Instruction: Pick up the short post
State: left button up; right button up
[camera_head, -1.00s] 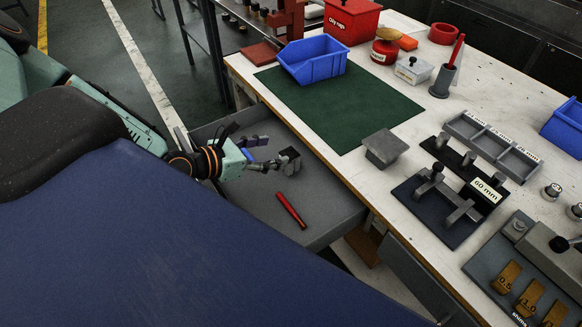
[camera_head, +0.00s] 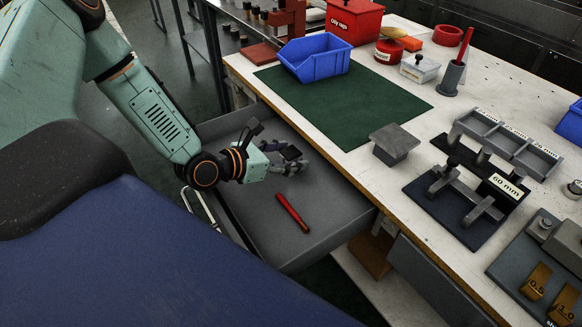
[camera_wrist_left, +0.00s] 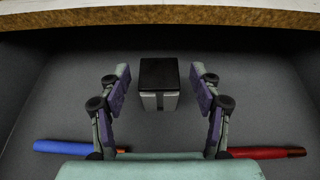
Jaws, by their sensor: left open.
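The short post, a small grey block with a black square top (camera_wrist_left: 160,78), stands in the open drawer. In the left wrist view it is between the two fingers of my left gripper (camera_wrist_left: 160,88), with a gap on each side. In the head view my left gripper (camera_head: 288,160) is low inside the drawer, and its fingers partly hide the post (camera_head: 291,152). The left gripper is open and not holding it. My right gripper is not in view.
The grey drawer (camera_head: 262,225) also holds a red rod (camera_head: 293,213) and a blue rod (camera_wrist_left: 75,147). The workbench (camera_head: 345,175) edge runs close beyond the gripper. On the bench are a green mat (camera_head: 385,105), a blue bin (camera_head: 315,62) and a grey square block (camera_head: 394,142).

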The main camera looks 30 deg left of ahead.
pick_arm(q)
jog(key=shift+b+x, duration=0.3)
jog(key=shift+x, duration=0.5)
jog(key=shift+w, duration=0.15)
jog(key=c, duration=1.3)
